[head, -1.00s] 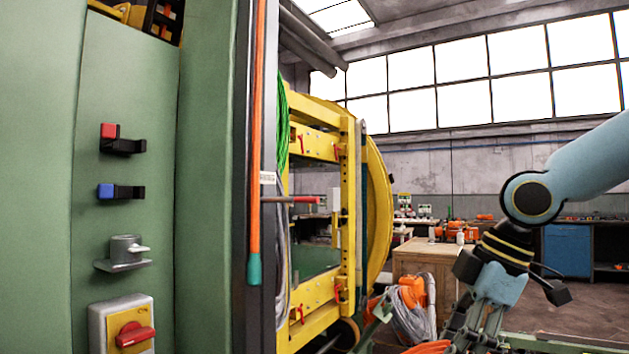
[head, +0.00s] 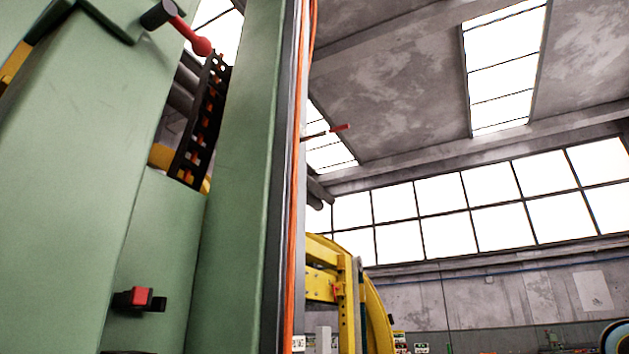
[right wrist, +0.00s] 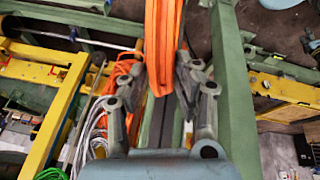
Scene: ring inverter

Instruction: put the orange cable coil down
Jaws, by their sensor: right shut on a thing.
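The orange cable coil (right wrist: 162,35) shows in the right wrist view as a bundle of strands at the top middle, running up out of the picture. My right gripper (right wrist: 161,78) has its fingers on either side of the coil's lower end and is shut on it. What lies directly under the coil is hard to tell. My left gripper is in neither view.
In the right wrist view, a green beam (right wrist: 233,90) runs close on the right and a yellow frame (right wrist: 62,115) stands left. More orange cable (right wrist: 122,72) and grey cable (right wrist: 97,115) hang beside the gripper. The head view shows a tall green cabinet (head: 235,190) with orange cable (head: 298,190) along its edge.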

